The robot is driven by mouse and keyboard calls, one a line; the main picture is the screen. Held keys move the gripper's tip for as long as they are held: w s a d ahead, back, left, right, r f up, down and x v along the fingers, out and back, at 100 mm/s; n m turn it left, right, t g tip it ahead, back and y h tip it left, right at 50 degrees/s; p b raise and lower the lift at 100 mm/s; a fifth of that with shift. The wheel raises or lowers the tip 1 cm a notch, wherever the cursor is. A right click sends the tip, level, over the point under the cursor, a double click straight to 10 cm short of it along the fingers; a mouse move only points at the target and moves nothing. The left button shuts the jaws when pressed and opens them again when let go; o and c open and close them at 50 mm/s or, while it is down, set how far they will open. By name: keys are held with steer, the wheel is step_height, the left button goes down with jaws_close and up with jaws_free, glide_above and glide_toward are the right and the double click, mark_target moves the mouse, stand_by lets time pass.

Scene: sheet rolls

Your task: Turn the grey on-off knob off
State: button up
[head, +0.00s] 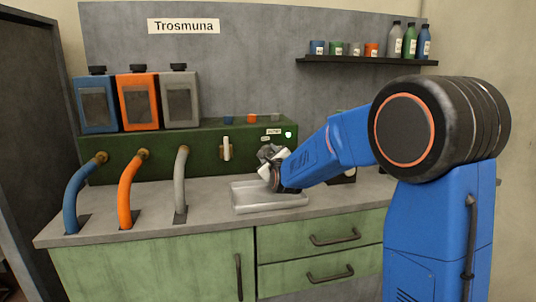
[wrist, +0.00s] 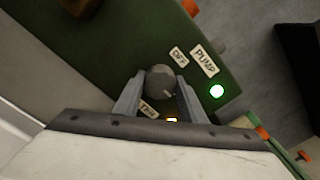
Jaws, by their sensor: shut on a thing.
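The grey knob (wrist: 160,80) sits on the green panel in the wrist view, between the two fingers of my gripper (wrist: 158,86). The fingers are closed on its sides. A short pale mark shows on the knob's lower right part. An "OFF" label (wrist: 179,57) lies up and right of the knob, beside a "PUMP" label (wrist: 205,60). Another label, partly hidden, lies below the knob. A round lamp (wrist: 216,91) glows white to the right. In the head view my gripper (head: 270,156) is at the panel's right part and hides the knob.
A metal tray (head: 245,208) lies on the counter below my gripper. A pale lever (head: 226,148) stands on the green panel (head: 195,150) to the left. Blue, orange and grey hoses rise farther left. A shelf (head: 365,60) with cups and bottles hangs above.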

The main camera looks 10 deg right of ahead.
steer(key=shift+n, duration=0.3)
steer(key=n, duration=0.8)
steer(key=shift+r+n, duration=0.1)
steer(key=shift+n, duration=0.2)
steer(key=n, duration=0.8)
steer(key=shift+n, duration=0.5)
steer(key=o, duration=1.1)
steer(key=shift+c, duration=0.2)
